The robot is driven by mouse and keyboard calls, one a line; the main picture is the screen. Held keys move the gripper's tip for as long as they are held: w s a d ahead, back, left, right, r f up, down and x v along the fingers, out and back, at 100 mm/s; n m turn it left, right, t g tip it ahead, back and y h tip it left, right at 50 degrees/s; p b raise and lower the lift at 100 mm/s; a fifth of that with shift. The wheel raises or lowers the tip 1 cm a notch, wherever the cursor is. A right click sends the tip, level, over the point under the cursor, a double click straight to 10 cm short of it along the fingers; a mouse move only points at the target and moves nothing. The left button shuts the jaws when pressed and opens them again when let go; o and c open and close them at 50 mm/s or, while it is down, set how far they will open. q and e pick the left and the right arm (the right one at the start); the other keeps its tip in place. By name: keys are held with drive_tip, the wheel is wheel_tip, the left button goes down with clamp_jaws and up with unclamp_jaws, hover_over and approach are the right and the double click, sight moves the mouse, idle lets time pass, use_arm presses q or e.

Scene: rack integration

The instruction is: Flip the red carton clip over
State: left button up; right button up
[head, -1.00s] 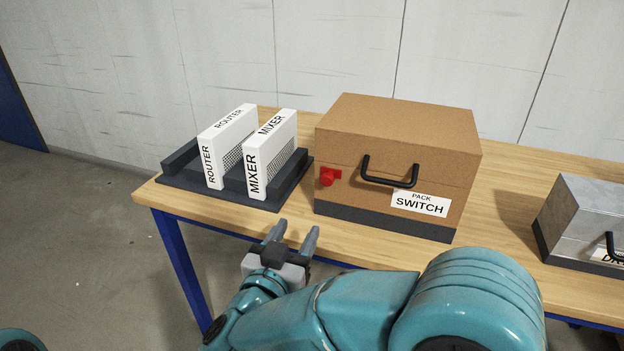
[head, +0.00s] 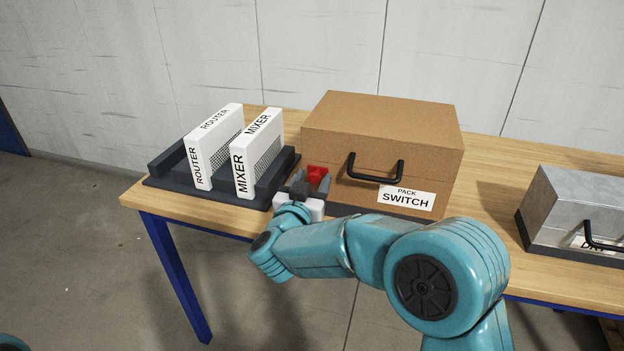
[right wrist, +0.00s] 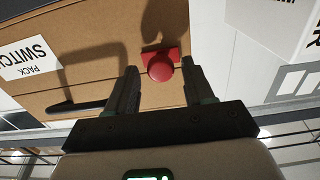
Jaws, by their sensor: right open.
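The red carton clip (head: 316,174) is on the front face of the brown carton (head: 384,123), left of its black handle. In the right wrist view the clip (right wrist: 161,66) shows as a red plate with a round knob. My right gripper (head: 312,182) is at the clip with its fingers pointing at the carton. In the right wrist view the right gripper (right wrist: 160,82) is open, one finger on each side of the knob, with gaps visible. Whether a finger touches the clip cannot be told. My left gripper is out of view.
A dark rack (head: 173,160) holding the white ROUTER (head: 215,143) and MIXER (head: 258,152) units stands left of the carton. The carton's black handle (head: 376,179) sticks out near my gripper. A grey metal case (head: 570,205) is at the right. Bare wooden tabletop (head: 490,180) lies between.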

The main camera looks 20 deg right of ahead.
drive_tip(key=shift+w+d, duration=0.1)
drive_tip(key=shift+w, duration=0.2)
drive_tip(key=shift+c, duration=0.3)
clamp_jaws()
drive_tip(key=s+d, duration=0.1)
drive_tip(key=s+d+b, duration=0.1)
drive_tip(key=d, duration=0.1)
drive_tip(key=shift+s+d, duration=0.1)
drive_tip(key=shift+s, duration=0.05)
drive_tip(key=shift+c, duration=0.2)
unclamp_jaws()
drive_tip(key=shift+o, duration=0.5)
drive_tip(key=shift+d, duration=0.1)
